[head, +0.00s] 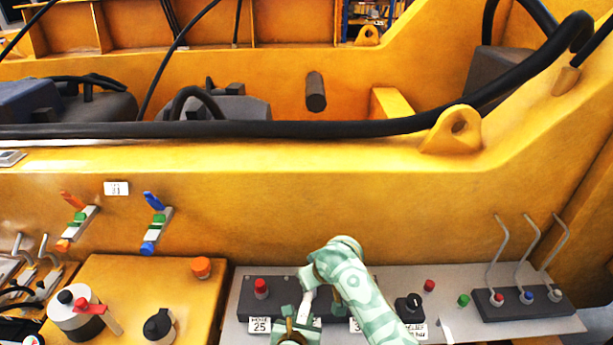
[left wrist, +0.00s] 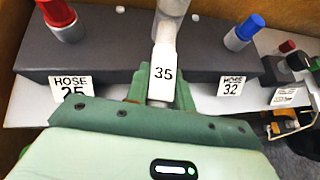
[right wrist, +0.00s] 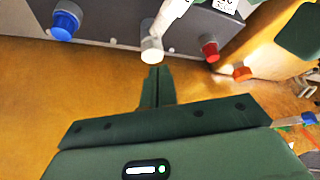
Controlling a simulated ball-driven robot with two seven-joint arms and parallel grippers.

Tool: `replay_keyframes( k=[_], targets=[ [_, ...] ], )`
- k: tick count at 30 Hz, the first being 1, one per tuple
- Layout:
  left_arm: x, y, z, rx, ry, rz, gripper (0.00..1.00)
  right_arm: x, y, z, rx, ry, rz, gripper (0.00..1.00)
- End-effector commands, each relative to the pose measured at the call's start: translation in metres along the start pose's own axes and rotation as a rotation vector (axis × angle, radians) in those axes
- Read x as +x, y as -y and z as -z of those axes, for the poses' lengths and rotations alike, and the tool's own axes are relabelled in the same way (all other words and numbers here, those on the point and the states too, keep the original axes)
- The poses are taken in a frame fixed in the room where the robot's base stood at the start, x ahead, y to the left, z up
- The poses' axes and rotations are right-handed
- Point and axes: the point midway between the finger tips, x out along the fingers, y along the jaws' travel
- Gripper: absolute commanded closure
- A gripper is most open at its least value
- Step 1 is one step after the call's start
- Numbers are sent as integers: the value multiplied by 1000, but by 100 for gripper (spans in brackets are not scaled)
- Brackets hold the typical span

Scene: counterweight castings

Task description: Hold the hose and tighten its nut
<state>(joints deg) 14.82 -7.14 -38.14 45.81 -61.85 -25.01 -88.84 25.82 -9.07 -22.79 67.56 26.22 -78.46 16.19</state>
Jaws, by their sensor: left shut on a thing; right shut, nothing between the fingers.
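A white hose (left wrist: 163,50) with a "35" tag rises from the dark block (left wrist: 110,58) in the left wrist view. My left gripper (left wrist: 158,88) is shut on it; in the head view this gripper (head: 302,310) is at the block's front edge. In the right wrist view the hose (right wrist: 172,14) ends in a wide, pale round piece (right wrist: 152,50), likely the nut. My right gripper (right wrist: 155,78) is shut and empty, its tips just short of that piece. Whether they touch, and how the nut sits on its port, I cannot tell.
A red fitting (left wrist: 58,12) labelled HOSE 25 and a blue fitting (left wrist: 245,28) labelled HOSE 32 flank the hose. A black knob (head: 408,303) and levers (head: 527,245) stand right. The yellow wall (head: 280,200) rises close behind. A yellow box (head: 140,285) stands left.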

Motion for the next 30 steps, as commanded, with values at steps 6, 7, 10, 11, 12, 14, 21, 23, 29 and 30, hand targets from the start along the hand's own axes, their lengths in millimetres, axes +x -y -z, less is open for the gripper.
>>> replay_keyframes(
  k=[6,7,10,11,12,14,21,23,29,30],
  targets=[
    [0,-1,0,0,0,-1,98,0,-3,1,-1,0,-2,100],
    [0,-1,0,0,0,-1,98,-1,-6,2,-3,-2,-4,100],
    [0,-1,0,0,0,-2,98,-5,-21,6,-6,-3,-7,100],
    [0,-1,0,0,0,-2,98,-6,-25,6,-6,-2,-7,100],
    [0,-1,0,0,0,-2,98,-6,-28,7,-4,0,-6,100],
    [0,-1,0,0,0,-2,98,-6,-30,6,-3,3,-4,100],
    [0,0,0,0,0,-1,98,17,-29,-7,0,5,0,100],
    [0,0,0,0,0,-1,98,25,-29,-11,0,5,-1,100],
    [0,-1,0,0,0,-1,98,46,-29,-22,0,4,0,100],
    [0,0,0,0,0,-1,98,48,-29,-23,1,3,0,100]
  ],
)
